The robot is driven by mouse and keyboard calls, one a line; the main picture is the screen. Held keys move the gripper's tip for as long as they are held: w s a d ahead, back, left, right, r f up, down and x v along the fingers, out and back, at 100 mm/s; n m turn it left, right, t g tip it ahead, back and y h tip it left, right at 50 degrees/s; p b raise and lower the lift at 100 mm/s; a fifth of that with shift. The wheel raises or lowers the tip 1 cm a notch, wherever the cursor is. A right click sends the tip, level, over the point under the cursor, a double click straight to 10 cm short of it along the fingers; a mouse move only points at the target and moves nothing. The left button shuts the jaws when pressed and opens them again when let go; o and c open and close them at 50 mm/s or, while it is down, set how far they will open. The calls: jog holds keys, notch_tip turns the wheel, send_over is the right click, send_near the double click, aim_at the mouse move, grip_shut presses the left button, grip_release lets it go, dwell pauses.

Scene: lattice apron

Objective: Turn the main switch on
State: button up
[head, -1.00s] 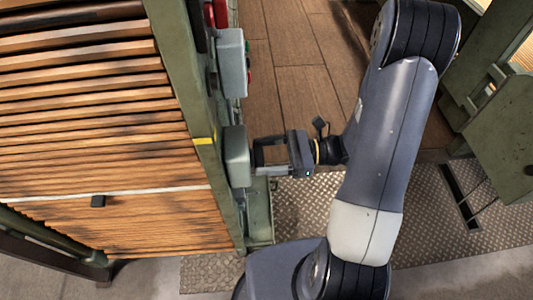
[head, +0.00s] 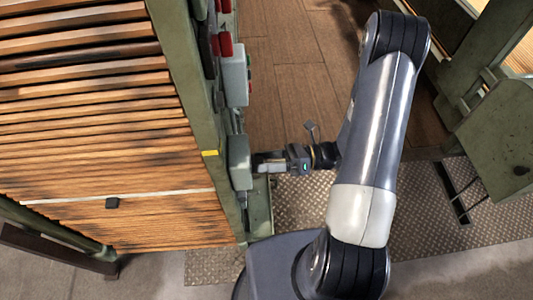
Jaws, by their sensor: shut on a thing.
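A grey-green switch box (head: 240,162) is fixed to the green post beside the slatted lattice, in the middle of the head view. My gripper (head: 258,162) reaches in from the right and meets the box's right-hand face. Its jaws are shut on the main switch's handle there. The handle itself is hidden by the fingers and the steep view, so its position, on or off, cannot be read.
Another grey box (head: 236,78) with small buttons sits higher on the same green post (head: 185,75). Red parts (head: 225,42) show above it. The wooden slats (head: 90,150) fill the left. A green machine frame (head: 495,140) stands at the right, with open floor between.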

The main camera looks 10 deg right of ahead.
jog(key=m+p, duration=0.5)
jog(key=m, duration=0.5)
jog(key=shift+w+f+m, duration=0.1)
jog(key=shift+f+m, duration=0.05)
jog(key=shift+m, duration=0.15)
dwell(0.4)
jog(key=o, duration=1)
jog(key=shift+d, duration=0.1)
jog(key=d+b, duration=0.1)
jog(key=d, duration=0.4)
jog(key=d+b, duration=0.1)
jog(key=d, duration=0.4)
jog(key=shift+s+d, duration=0.2)
jog(key=shift+d, duration=0.15)
jog(key=shift+a, duration=0.15)
